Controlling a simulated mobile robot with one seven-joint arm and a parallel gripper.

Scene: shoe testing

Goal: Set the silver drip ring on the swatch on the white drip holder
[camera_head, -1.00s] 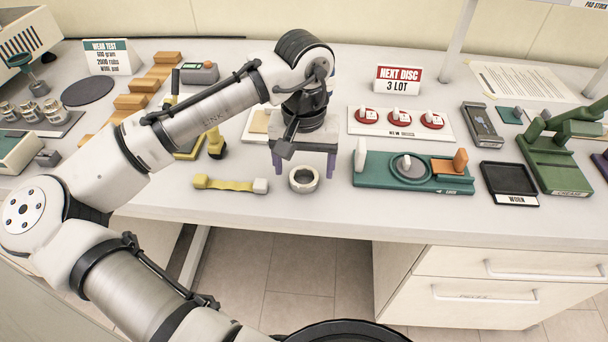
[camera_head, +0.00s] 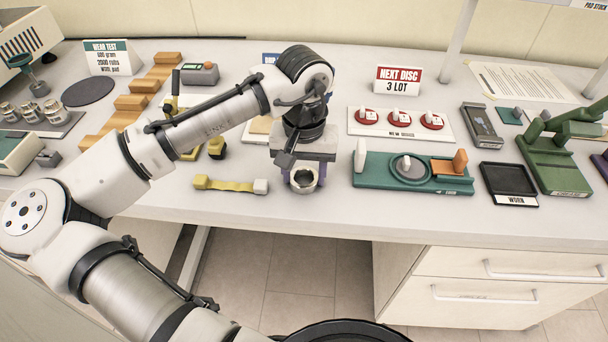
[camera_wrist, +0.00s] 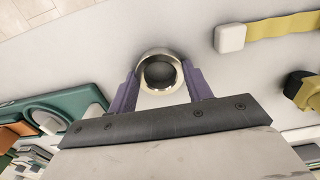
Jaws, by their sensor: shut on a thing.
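The silver drip ring (camera_head: 303,187) stands on the table near its front edge, a short round band with an open middle. In the wrist view the ring (camera_wrist: 160,57) sits between the purple fingers of my gripper (camera_wrist: 160,85). My gripper (camera_head: 303,175) is shut on the ring, which appears still at table level. A tan swatch (camera_head: 260,125) lies on a white holder behind my gripper, to its left. My arm hides much of that holder, and of a blue sign (camera_head: 270,58) behind it.
A green fixture (camera_head: 375,177) with a round disc and orange block stands close on the right. A black tray (camera_head: 510,184) is farther right. The table's front edge is near.

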